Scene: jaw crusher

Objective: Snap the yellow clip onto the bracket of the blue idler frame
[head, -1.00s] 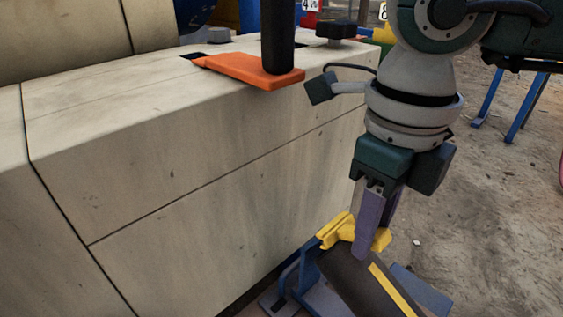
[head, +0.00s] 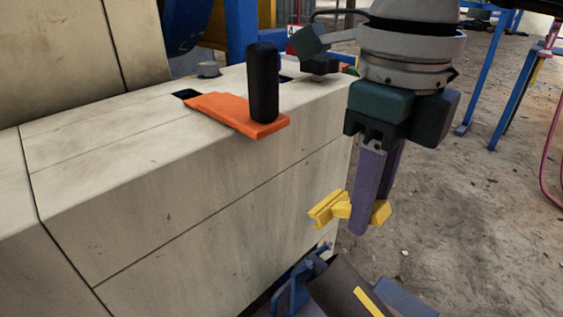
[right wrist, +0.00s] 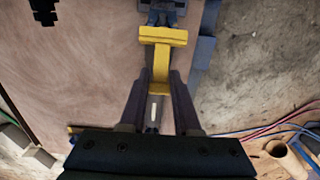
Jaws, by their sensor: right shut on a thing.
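My right gripper (head: 369,212) points down and is shut on the yellow clip (head: 328,208). The clip sticks out to the left of the purple fingers, with a small part showing on their right. In the right wrist view the clip (right wrist: 162,62) lies between the fingertips and extends ahead of them. The blue idler frame (head: 292,289) is at the bottom of the head view, below the clip and apart from it, partly cut off. It carries a dark roller (head: 338,290) with a yellow stripe. I cannot clearly make out the bracket. My left gripper is not in view.
A large pale machine body (head: 190,235) fills the left, close to the clip. On its top lie an orange plate (head: 222,110) with a black upright handle (head: 263,85) and a dark knob (head: 320,65). Bare ground (head: 480,200) is open on the right.

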